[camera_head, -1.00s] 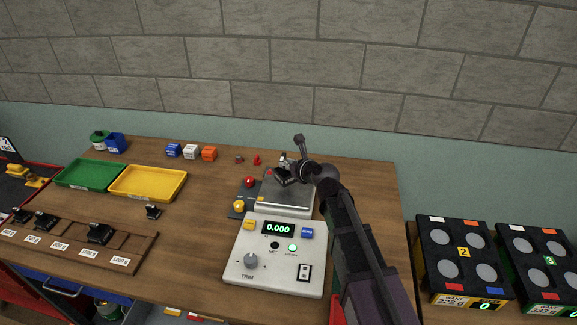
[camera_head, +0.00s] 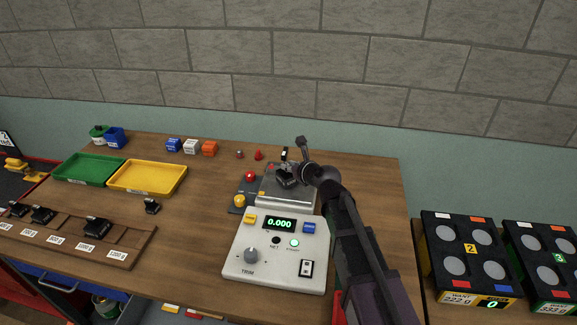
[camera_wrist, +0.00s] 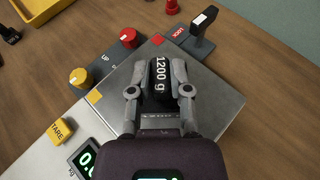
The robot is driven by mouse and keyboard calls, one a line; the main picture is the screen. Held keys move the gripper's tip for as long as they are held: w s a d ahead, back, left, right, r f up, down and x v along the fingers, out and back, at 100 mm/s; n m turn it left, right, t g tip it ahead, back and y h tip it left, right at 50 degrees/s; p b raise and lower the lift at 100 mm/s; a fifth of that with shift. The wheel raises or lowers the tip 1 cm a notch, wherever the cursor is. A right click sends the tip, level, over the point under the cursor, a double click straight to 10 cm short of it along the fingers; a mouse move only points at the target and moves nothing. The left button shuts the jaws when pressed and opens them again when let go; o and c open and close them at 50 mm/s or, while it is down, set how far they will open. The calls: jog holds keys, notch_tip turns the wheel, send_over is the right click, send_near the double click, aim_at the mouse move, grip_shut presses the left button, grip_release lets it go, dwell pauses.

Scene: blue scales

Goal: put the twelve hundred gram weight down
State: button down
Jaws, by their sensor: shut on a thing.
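The black 1200 g weight (camera_wrist: 159,80) is between the fingers of my gripper (camera_wrist: 160,78) in the wrist view, its white label facing the camera. In the head view the weight (camera_head: 286,180) appears over the steel pan of the scale (camera_head: 270,197); I cannot tell whether it touches the pan. My gripper (camera_head: 290,172) is shut on it and partly hidden by my arm. The pan (camera_wrist: 205,103) spreads around the weight in the wrist view. The scale display (camera_head: 279,224) reads 0.000.
A yellow tray (camera_head: 180,179) and green tray (camera_head: 62,171) lie left. A labelled weight rack (camera_head: 140,246) stands at front left. Red (camera_head: 250,176) and yellow (camera_head: 239,200) knobs sit beside the pan.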

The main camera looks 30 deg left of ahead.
jog(key=shift+f, duration=0.1)
jog(key=c, duration=0.6)
grip_release()
jog(key=shift+o, duration=0.2)
jog(key=shift+s+d+r, duration=0.1)
jog(key=shift+r, duration=0.15)
jog(key=p+v, duration=0.4)
jog(key=v, duration=0.7)
jog(key=shift+s+d+p, duration=0.25)
jog(key=shift+d+p, duration=0.05)
jog(key=shift+p, duration=0.05)
